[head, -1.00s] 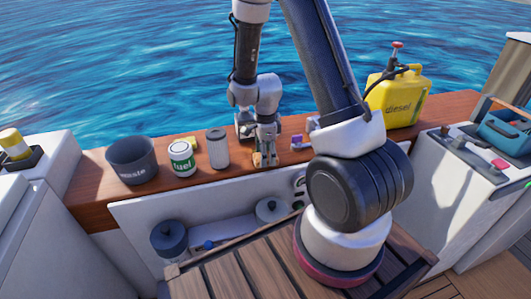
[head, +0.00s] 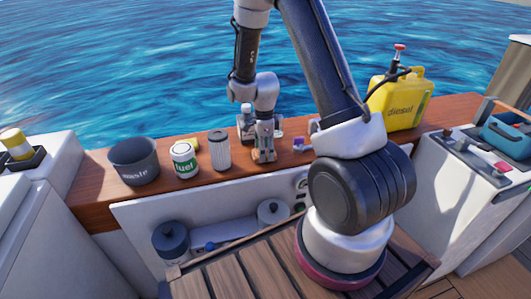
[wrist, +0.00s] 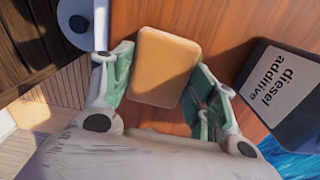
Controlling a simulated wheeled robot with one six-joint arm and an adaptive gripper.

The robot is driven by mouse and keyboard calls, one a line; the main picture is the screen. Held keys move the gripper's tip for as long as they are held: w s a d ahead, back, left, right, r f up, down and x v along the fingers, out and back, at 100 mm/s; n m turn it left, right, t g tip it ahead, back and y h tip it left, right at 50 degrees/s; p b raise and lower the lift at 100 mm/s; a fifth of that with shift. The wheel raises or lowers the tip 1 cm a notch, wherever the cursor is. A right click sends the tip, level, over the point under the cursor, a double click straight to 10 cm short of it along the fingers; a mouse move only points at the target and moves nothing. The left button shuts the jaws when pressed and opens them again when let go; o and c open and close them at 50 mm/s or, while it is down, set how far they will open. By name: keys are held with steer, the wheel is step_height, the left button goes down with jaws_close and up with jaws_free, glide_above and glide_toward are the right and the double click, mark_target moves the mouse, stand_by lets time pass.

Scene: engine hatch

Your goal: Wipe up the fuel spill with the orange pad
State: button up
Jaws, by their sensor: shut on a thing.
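The orange pad (wrist: 163,66) is a flat, rounded block between the fingers of my gripper (wrist: 165,72) in the wrist view. My gripper is shut on it by its sides. In the head view my gripper (head: 264,155) points down over the wooden counter, right of the ribbed grey cylinder. Only a small bit of orange shows at its fingers there. I cannot tell whether the pad touches the wood. I cannot make out the fuel spill in either view.
A dark diesel additive bottle (wrist: 284,88) is close right of my gripper in the wrist view.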

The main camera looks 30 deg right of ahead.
mark_target(267, 165)
steer(key=shift+w+d, duration=0.2)
steer(key=shift+w, duration=0.75)
steer(key=shift+w+d, duration=0.2)
steer(key=shift+w, duration=0.8)
steer(key=shift+w+d, duration=0.2)
steer(key=shift+w, duration=0.75)
steer(key=shift+s+a+f, duration=0.1)
steer(key=shift+s+f, duration=0.05)
steer(key=shift+s, duration=0.5)
steer(key=shift+s+a+f, duration=0.1)
steer(key=shift+s+a, duration=0.05)
steer(key=shift+s, duration=0.55)
steer(key=shift+s+a+f, duration=0.1)
steer(key=shift+s+f, duration=0.05)
steer(key=shift+s, duration=0.5)
steer(key=shift+c, duration=0.7)
steer(key=shift+s+a+r, duration=0.1)
steer(key=shift+s+a, duration=0.1)
steer(key=shift+s, duration=0.8)
steer(key=shift+s+a+r, duration=0.1)
steer(key=shift+s+a, duration=0.15)
steer(key=shift+s, duration=0.75)
steer(key=shift+s+a+r, duration=0.1)
steer(key=shift+s+a, duration=0.1)
steer(key=shift+s, duration=0.8)
steer(key=shift+w+r, duration=0.1)
steer(key=shift+r, duration=2.9)
